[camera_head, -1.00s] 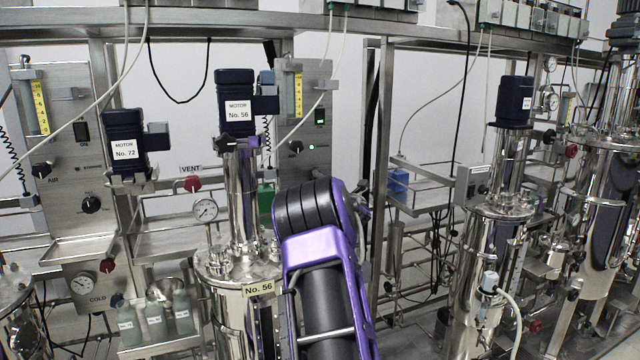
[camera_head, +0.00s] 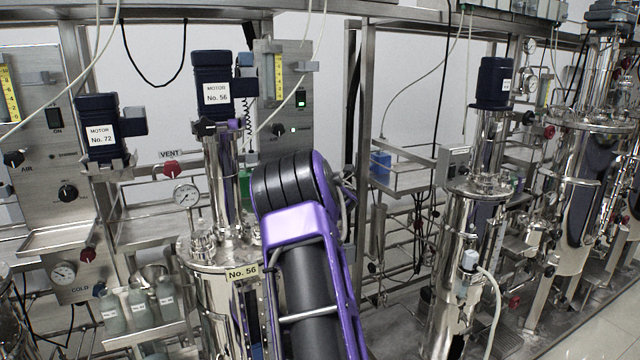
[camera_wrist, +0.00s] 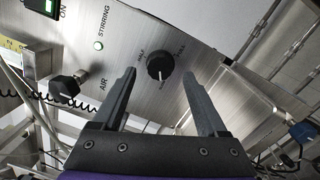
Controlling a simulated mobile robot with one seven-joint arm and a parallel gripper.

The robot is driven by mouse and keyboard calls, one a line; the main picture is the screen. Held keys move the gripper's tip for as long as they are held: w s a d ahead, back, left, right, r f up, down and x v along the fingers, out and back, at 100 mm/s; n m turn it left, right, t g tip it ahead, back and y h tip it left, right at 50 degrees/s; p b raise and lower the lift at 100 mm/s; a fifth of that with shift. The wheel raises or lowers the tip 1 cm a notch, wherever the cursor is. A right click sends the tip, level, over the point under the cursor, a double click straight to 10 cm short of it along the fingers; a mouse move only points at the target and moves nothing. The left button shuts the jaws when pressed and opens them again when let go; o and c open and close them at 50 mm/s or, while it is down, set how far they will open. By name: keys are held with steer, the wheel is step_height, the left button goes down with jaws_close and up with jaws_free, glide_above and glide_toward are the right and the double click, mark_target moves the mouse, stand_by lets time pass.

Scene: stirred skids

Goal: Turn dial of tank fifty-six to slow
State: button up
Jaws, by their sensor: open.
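Tank No. 56 (camera_head: 205,300) is a shiny steel vessel with a dark blue motor (camera_head: 213,85) labelled No. 56 on top. Its steel control panel (camera_head: 290,85) stands behind it, the lower part hidden by my arm. In the wrist view, a panel shows a round black dial (camera_wrist: 160,65) with small labels around it, one reading HALF. A white mark on the dial's lower edge points down in the picture. My gripper (camera_wrist: 160,76) is open, its fingers on either side of the dial in the picture, apparently short of it and not touching. My gripper is hidden in the head view.
A black AIR knob (camera_wrist: 68,85), a lit STIRRING lamp (camera_wrist: 98,45) and a green ON switch (camera_wrist: 42,6) are on the same panel. Tank 72's motor (camera_head: 100,130), a pressure gauge (camera_head: 186,195) and bottles (camera_head: 140,305) stand left. More steel tanks stand right.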

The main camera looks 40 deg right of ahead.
steer(key=v, duration=1.5)
steer(key=shift+s, duration=0.15)
